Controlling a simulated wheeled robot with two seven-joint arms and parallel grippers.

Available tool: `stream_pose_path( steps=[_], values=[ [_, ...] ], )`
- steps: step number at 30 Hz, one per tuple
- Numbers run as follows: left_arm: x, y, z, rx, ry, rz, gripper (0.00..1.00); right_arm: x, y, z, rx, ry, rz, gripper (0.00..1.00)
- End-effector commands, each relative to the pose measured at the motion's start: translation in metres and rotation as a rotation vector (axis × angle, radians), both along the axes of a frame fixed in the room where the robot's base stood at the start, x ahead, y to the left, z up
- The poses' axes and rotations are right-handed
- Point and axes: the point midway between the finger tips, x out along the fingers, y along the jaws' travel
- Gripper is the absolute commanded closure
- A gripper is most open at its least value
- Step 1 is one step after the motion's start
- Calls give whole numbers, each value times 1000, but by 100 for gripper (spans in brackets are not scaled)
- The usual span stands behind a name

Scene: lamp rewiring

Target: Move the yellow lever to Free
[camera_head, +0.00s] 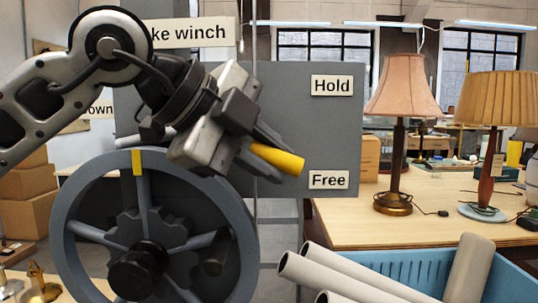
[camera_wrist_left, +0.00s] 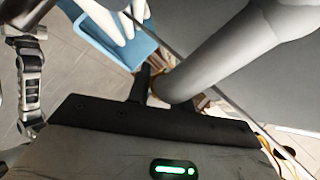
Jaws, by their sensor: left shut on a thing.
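The yellow lever (camera_head: 278,159) sticks out to the right from between the fingers of my left gripper (camera_head: 266,155). My left gripper is shut on it, and the hand hides the rest of it in the head view. The lever's end points right and slightly down, between the Hold label (camera_head: 332,85) and the Free label (camera_head: 328,180), closer to the height of Free. In the left wrist view a thick grey rod (camera_wrist_left: 225,55) runs down between the fingers of the left gripper (camera_wrist_left: 170,90). My right gripper is not in view.
A grey spoked wheel (camera_head: 68,225) stands below the hand, in front of the grey panel (camera_head: 290,110). A blue crate (camera_head: 415,268) with pale tubes (camera_head: 470,265) is at the lower right. Lamps (camera_head: 400,90) stand on a wooden table (camera_head: 425,225) behind.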

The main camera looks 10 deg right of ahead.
Motion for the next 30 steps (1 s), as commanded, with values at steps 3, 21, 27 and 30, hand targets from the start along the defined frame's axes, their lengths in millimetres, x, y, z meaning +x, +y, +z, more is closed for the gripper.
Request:
stream_pose_path(
  steps=[3,21,27,30],
  values=[
    [0,0,-2,9,0,0,65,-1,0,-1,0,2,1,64],
    [-11,28,20,0,-4,4,57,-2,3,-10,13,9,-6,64],
    [-29,65,49,1,-4,4,57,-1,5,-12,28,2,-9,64],
    [-37,82,63,1,-4,4,57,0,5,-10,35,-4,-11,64]
  ],
)
